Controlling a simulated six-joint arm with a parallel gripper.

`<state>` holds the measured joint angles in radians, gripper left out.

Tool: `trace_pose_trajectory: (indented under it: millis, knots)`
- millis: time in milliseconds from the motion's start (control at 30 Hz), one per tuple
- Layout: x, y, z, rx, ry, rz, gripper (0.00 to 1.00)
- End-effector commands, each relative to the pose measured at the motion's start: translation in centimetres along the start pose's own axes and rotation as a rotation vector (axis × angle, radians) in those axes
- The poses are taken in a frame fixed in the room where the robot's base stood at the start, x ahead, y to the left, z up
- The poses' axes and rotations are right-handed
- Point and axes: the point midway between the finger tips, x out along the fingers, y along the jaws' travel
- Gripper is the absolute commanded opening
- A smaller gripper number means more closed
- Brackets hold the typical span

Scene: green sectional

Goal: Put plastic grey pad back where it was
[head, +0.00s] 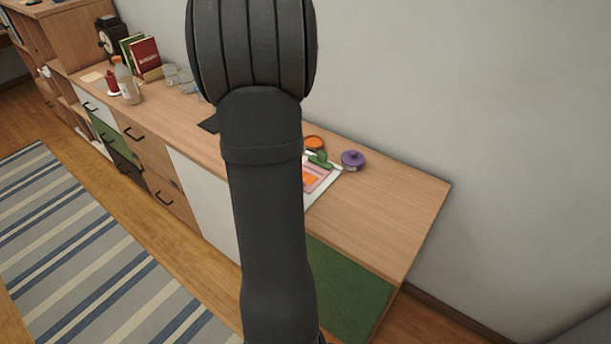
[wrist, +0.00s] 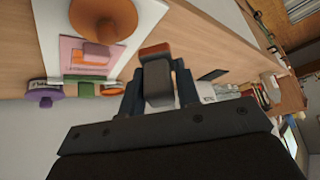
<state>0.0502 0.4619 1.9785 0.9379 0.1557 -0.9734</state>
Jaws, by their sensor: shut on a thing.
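In the wrist view my gripper (wrist: 157,90) is shut on a small grey block, which I take to be the grey pad (wrist: 158,82). A reddish-brown part (wrist: 155,51) shows just past the fingertips; I cannot tell whether it belongs to the held piece. The gripper is near the wooden cabinet top (wrist: 205,40), beside a white sheet with a pink and orange print (wrist: 85,60). In the head view my arm covers the gripper and the held piece.
The cabinet top (head: 390,205) is bare at its right end. A purple lidded pot (head: 352,159), an orange round item (head: 314,143) and a green item (head: 319,158) stand by the sheet.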

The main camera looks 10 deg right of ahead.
Motion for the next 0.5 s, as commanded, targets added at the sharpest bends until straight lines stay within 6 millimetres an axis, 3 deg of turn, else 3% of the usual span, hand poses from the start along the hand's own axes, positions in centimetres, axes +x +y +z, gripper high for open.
trace_pose_trajectory:
  millis: [333, 500]
  knots:
    - [0.3, -0.1, -0.9, -0.053, -0.028, -0.028, 0.07]
    - [1.0, 0.0, -3.4, -0.223, -0.117, -0.112, 0.07]
